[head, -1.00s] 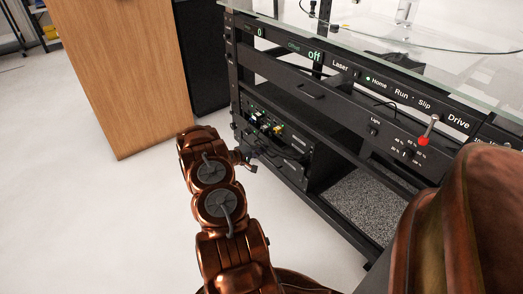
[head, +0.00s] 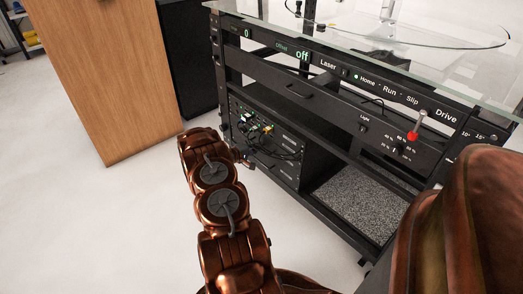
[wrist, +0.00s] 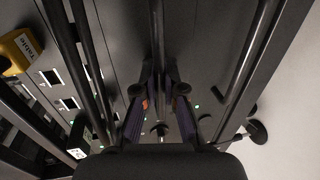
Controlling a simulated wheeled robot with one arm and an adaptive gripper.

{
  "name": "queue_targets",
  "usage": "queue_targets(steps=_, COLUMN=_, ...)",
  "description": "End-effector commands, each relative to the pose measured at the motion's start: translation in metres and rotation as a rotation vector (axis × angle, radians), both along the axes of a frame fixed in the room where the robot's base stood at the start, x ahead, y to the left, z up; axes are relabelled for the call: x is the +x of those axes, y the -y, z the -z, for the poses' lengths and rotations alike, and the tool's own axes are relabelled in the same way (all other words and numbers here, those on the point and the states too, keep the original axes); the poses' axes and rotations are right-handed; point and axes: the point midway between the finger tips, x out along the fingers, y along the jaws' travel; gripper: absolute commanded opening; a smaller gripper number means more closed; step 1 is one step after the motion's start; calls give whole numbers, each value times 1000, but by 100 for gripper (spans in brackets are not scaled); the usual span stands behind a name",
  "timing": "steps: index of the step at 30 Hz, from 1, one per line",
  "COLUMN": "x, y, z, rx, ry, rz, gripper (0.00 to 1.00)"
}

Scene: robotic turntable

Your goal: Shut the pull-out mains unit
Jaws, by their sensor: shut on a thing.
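The mains unit (head: 289,163) is a black box low in the left of the rack, with sockets, plugs and cables on its front. The head view does not show clearly how far it stands out. My gripper (head: 245,162) is at the unit's front, mostly hidden behind my arm. In the wrist view my gripper (wrist: 159,92) has its two fingers close around a dark, narrow bar on the front panel (wrist: 205,45), which looks like the unit's handle. The grip contact is dark and partly hidden.
A yellow plug (wrist: 18,50) and black cables lie close to my fingers. A wooden cabinet (head: 100,80) stands left of the rack. A glass top (head: 350,60) and a drive panel with a red-knobbed lever (head: 413,136) are above. The floor in front is clear.

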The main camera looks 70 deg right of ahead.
Motion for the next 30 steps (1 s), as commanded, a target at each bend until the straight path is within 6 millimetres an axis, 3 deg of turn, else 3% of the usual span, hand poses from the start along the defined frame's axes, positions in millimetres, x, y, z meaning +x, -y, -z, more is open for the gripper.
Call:
queue_targets(steps=3, x=10, y=2, z=0, rx=0, ry=0, rz=-21, gripper=0)
queue_targets(steps=10, x=9, y=3, z=0, rx=-1, ry=0, rz=-21, gripper=0)
queue_targets(steps=11, x=9, y=3, z=-1, rx=-1, ry=0, rz=-21, gripper=11)
queue_targets(steps=18, x=9, y=2, z=0, rx=-1, ry=-1, rz=-21, gripper=35)
queue_targets(steps=30, x=12, y=-3, z=-1, rx=-1, ry=-1, rz=-22, gripper=35)
